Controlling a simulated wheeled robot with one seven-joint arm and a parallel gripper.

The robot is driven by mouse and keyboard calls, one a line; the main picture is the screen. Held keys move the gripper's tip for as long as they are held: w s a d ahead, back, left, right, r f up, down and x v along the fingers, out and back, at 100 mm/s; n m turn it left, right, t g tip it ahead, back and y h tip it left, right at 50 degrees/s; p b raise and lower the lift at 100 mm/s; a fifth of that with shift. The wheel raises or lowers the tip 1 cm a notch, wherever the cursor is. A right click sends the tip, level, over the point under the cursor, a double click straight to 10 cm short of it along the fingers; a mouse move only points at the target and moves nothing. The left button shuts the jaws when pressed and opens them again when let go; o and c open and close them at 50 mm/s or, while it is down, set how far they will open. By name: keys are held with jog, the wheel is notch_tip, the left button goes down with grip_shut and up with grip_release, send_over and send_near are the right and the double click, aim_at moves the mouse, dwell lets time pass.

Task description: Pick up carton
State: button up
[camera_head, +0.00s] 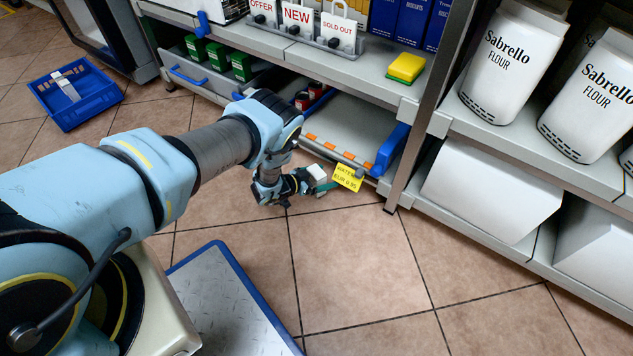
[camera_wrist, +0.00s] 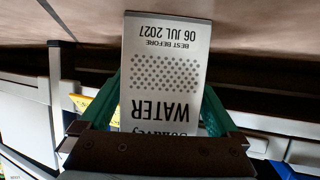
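The carton (camera_wrist: 165,72) is a white box printed "WATER" and "BEST BEFORE 06 JUL 2027", upside down in the wrist view. It sits between the two green fingers of my gripper (camera_wrist: 163,90), which touch its sides. In the head view my gripper (camera_head: 318,182) is low, at the front of the bottom shelf beside the yellow "WATER EUR 0.95" label (camera_head: 347,178). A small white part of the carton (camera_head: 317,172) shows there; the rest is hidden by my gripper and wrist.
The bottom shelf (camera_head: 350,130) has orange strips and a blue divider (camera_head: 390,148). Red-topped items (camera_head: 303,98) and green boxes (camera_head: 241,66) stand further left. Flour bags (camera_head: 512,60) fill the right shelf.

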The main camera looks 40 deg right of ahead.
grip_shut()
dwell(0.6)
jog(key=shift+r, duration=0.15)
